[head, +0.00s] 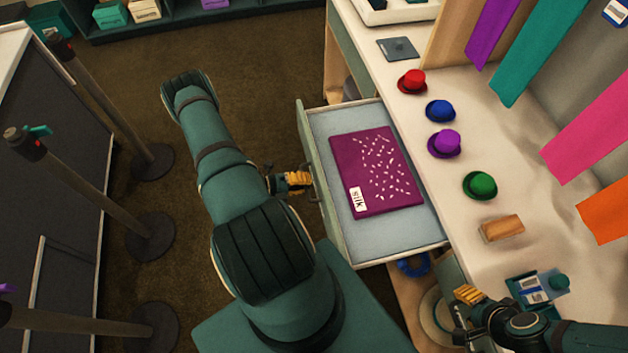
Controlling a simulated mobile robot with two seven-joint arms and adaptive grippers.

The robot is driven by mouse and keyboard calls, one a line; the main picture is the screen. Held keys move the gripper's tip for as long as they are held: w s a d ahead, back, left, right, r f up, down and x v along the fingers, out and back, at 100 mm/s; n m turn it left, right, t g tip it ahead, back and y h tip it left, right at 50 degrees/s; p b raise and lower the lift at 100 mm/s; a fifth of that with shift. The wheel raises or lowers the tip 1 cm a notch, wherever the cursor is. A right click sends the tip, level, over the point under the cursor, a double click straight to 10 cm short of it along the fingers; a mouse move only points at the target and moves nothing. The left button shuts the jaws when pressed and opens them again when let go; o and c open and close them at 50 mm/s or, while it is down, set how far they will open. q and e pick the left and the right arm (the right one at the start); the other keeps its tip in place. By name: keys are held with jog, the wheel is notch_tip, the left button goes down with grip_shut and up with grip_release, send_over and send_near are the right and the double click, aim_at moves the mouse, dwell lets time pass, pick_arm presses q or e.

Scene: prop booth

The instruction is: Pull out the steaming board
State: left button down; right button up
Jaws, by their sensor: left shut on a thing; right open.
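The steaming board (345,235) shows as a pale blue, drawer-like panel with a grey-green front, standing well out from the counter on its left side. A flat purple piece (378,172) with white specks and a "silk" label lies on it. My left gripper (306,180) is shut at the outer side of the front, on what appears to be its handle; the grip itself is small and partly hidden. My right gripper (466,300) is open and empty near the counter's lower edge, left of a teal box.
Red (412,82), blue (440,111), purple (444,144) and green (480,186) hats, a wooden block (502,228) and the teal box (537,288) stand on the counter (545,215). Posts with round bases (150,237) stand at left.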

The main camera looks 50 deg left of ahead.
pick_arm(q)
jog(key=shift+s, duration=0.15)
jog(key=c, duration=1)
grip_release()
jog(key=v, duration=1.2)
jog(key=shift+a, duration=0.1)
jog(key=shift+f, duration=0.1)
